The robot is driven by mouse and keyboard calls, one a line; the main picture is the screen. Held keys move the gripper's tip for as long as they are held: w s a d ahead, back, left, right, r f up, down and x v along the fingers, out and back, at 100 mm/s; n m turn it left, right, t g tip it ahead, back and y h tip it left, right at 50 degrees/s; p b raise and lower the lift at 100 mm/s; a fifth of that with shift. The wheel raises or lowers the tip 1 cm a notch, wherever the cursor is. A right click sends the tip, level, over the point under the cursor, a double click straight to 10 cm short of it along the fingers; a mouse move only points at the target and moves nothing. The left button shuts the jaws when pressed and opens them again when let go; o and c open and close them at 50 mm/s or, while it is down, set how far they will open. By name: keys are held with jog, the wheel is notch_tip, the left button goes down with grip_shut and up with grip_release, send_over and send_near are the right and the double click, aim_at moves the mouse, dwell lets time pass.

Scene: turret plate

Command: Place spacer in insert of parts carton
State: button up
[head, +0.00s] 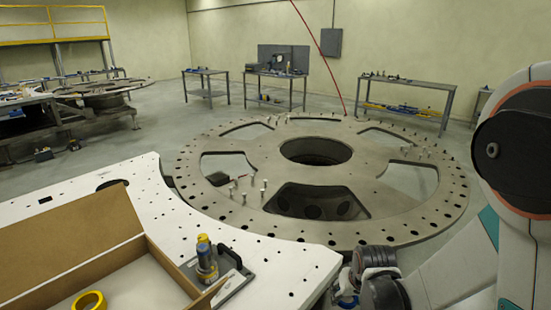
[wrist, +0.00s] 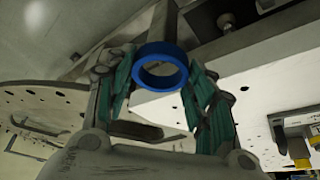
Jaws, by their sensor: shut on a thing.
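The spacer appears to be the blue ring (wrist: 162,49) in the wrist view. My gripper (wrist: 160,72) is shut on it, with a green-padded finger on either side. The ring's open hole faces the camera. I do not see the ring in the head view. The parts carton (head: 72,240) is the open brown box at the lower left of the head view, its flap standing up. A yellow ring (head: 89,301) lies inside on a pale floor. The frame edge cuts off the carton, and I cannot make out the insert clearly.
The carton stands on a white perforated plate (head: 290,265). A large round turret plate (head: 400,190) with openings and upright pins lies behind. Workbenches line the far wall.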

notch_tip(320, 180, down, 9)
jog(key=b, duration=0.7)
jog(key=shift+b, duration=0.3)
jog(key=shift+s, duration=0.15)
